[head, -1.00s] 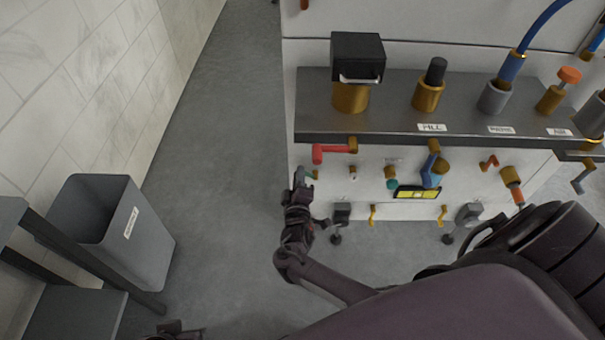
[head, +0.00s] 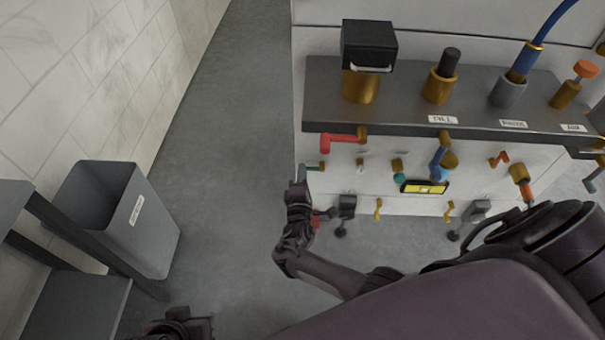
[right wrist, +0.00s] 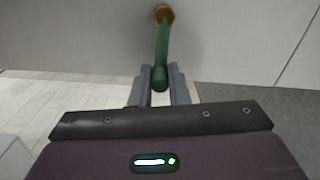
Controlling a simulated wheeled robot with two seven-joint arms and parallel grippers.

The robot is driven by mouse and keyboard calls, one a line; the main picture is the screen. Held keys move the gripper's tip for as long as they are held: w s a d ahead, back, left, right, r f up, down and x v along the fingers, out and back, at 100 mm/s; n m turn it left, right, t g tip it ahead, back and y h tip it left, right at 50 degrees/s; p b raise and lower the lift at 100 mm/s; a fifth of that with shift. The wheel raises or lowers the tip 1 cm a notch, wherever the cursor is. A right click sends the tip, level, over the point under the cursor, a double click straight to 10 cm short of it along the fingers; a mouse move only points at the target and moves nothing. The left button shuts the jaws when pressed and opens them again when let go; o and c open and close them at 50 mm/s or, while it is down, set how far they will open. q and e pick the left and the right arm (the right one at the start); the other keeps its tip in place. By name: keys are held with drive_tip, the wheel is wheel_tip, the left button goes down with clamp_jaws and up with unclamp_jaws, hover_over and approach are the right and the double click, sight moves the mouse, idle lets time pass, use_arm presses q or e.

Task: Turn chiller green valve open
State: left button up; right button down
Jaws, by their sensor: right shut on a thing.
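The green valve handle (head: 314,168) is at the left end of the row of valves on the white chiller front. In the right wrist view the green handle (right wrist: 162,50) runs from a brass fitting on the panel down between my fingers. My right gripper (head: 300,183) is at the handle, its two grey fingertips (right wrist: 159,82) shut on its near end. Part of my left gripper (head: 182,325) shows dark at the bottom edge; its fingers cannot be made out.
A red-handled valve (head: 342,140) sits just above the green one. A blue valve (head: 440,160) and a yellow label (head: 424,187) are to the right. A grey shelf (head: 410,115) juts out above. A grey bin (head: 125,220) stands left, with open floor between.

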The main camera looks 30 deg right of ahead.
use_arm(q)
drive_tip(key=shift+w, duration=0.1)
use_arm(e)
drive_tip(key=shift+f, duration=0.1)
use_arm(q)
drive_tip(key=shift+a, duration=0.15)
use_arm(e)
drive_tip(key=c, duration=1.4)
unclamp_jaws()
